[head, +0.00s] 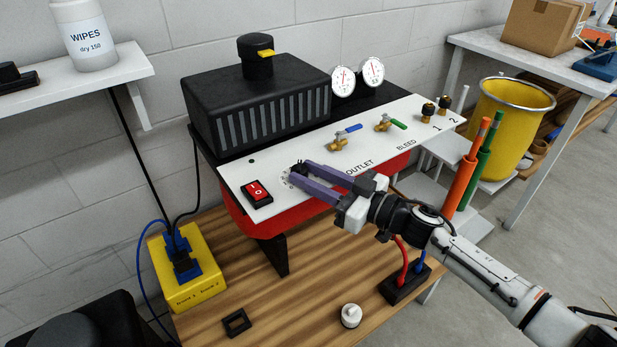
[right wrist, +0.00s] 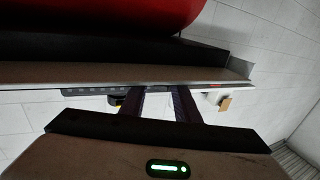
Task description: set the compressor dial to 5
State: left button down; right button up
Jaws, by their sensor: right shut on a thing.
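The compressor has a red tank (head: 310,209) with a white control panel (head: 410,122) on top. The dial (head: 299,167) is a small black knob on the panel, right of the red switch, with small numbers around it. My right gripper (head: 296,175) reaches in from the right with its purple fingers at the dial and is shut on it. The fingers hide most of the dial, so its setting cannot be read. In the right wrist view the fingers (right wrist: 160,104) extend to the panel edge, and the dial itself cannot be made out. My left gripper is not in view.
A red rocker switch (head: 257,191) sits close left of the dial. Blue-handled (head: 346,129) and green-handled (head: 391,122) valves and two gauges (head: 343,80) stand behind. A yellow box (head: 188,268) and white knob (head: 351,315) are on the wooden bench (head: 290,310).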

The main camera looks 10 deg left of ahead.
jog(key=shift+w+n+g+y+b, duration=0.3)
jog(key=shift+n+g+b, duration=0.25)
jog(key=shift+g, duration=0.55)
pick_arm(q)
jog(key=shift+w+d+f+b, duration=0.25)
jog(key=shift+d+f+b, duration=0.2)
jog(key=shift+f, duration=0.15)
pick_arm(e)
jog(key=shift+d+n+g, duration=0.1)
jog(key=shift+n+g, duration=0.2)
jog(key=shift+n, duration=0.05)
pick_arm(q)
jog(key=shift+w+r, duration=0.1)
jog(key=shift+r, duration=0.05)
pick_arm(e)
jog(key=o, duration=1)
jog(key=shift+o, duration=0.2)
pick_arm(q)
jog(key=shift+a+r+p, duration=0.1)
jog(key=shift+p, duration=0.3)
pick_arm(e)
jog(key=v, duration=1)
